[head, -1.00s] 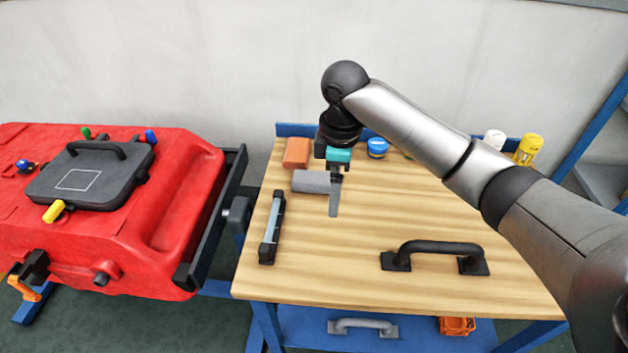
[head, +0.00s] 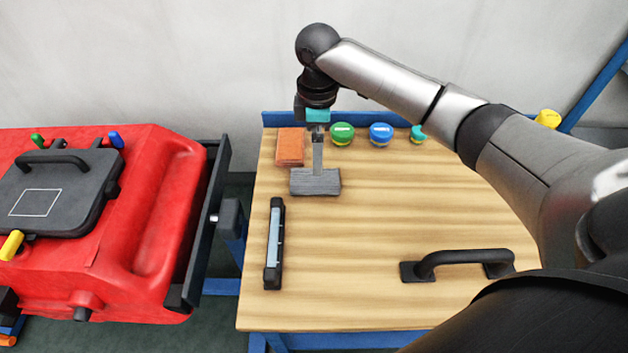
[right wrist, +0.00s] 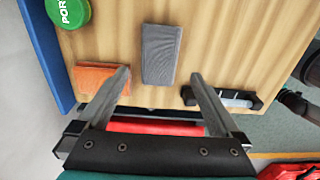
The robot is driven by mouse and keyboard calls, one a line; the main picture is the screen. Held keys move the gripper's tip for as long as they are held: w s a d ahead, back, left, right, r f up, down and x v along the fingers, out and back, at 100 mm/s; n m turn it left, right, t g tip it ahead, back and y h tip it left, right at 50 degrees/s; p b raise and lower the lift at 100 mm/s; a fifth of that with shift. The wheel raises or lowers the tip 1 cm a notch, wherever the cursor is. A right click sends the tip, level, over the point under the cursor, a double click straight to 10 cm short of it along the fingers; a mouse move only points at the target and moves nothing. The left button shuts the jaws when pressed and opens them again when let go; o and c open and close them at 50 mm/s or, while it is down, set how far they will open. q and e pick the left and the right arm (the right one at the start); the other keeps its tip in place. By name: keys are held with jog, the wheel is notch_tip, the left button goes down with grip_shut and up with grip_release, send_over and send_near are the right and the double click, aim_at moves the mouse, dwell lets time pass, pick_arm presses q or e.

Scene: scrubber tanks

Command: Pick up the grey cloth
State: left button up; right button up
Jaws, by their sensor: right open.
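The grey cloth (head: 315,182) is a small folded block lying on the wooden table, front-right of an orange block. It also shows in the right wrist view (right wrist: 161,55), ahead of the fingertips and centred between them. My right gripper (head: 318,172) points down at the cloth's back edge in the head view, its fingers seen edge-on. In the right wrist view the gripper (right wrist: 160,77) has its two fingers wide apart with nothing between them. Whether the fingertips touch the cloth cannot be told. My left gripper is not in view.
The orange block (head: 290,146) is close behind the cloth. Green (head: 342,133) and blue (head: 380,133) round caps stand at the back. A squeegee-like bar (head: 274,243) and a black handle (head: 458,264) lie nearer. A red tank (head: 110,230) stands left. The table's middle is clear.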

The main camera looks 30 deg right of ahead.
aim_at(315, 182)
notch_tip(315, 182, down, 3)
jog(key=shift+f, duration=0.1)
jog(key=shift+f+b, duration=0.45)
jog(key=shift+f, duration=0.4)
notch_tip(315, 182, down, 4)
jog(key=shift+w+a+r+b, duration=0.1)
jog(key=shift+a+r+b, duration=0.05)
jog(key=shift+b, duration=0.35)
jog(key=shift+f, duration=0.35)
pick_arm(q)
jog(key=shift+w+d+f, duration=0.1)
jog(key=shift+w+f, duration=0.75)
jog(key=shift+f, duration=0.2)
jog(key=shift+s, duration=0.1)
pick_arm(e)
jog(key=shift+c, duration=1.4)
jog(key=c, duration=0.8)
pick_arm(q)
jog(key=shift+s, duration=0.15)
